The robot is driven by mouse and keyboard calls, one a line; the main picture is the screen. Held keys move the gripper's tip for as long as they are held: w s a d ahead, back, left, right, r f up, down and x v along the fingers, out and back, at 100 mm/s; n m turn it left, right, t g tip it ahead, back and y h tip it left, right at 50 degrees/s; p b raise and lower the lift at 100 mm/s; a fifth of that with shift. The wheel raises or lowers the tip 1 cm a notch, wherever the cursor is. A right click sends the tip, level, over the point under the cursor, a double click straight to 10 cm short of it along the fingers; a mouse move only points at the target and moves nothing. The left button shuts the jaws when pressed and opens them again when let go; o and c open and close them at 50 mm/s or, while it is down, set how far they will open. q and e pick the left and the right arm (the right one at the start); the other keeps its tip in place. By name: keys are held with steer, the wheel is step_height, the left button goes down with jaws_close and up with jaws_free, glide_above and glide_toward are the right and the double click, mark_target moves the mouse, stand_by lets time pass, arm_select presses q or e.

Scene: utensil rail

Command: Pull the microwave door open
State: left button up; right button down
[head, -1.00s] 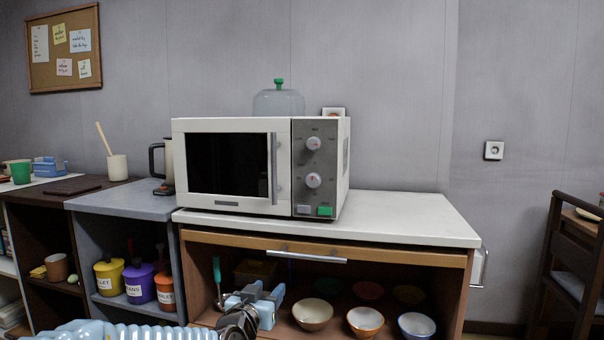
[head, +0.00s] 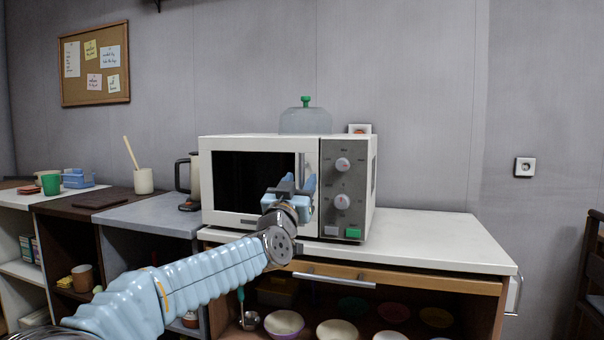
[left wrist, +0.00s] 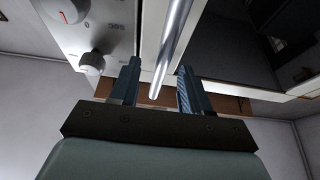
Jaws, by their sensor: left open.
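The white microwave (head: 368,190) stands on the counter, its dark-windowed door (head: 250,180) shut. In the left wrist view the silver bar handle (left wrist: 172,45) runs between the two fingers of my open left gripper (left wrist: 158,82). A gap shows on each side of the bar. The control panel with its knobs (left wrist: 92,62) is beside it. My right gripper is in neither view.
The white counter top (head: 440,238) is clear to the right of the microwave. A kettle (head: 194,178) stands close on its left. A drawer handle (head: 333,281) juts out below the counter edge, above bowls on a shelf.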

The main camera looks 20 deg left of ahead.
arm_select(q)
steer(key=shift+x, duration=1)
steer(key=shift+c, duration=0.3)
jaws_close()
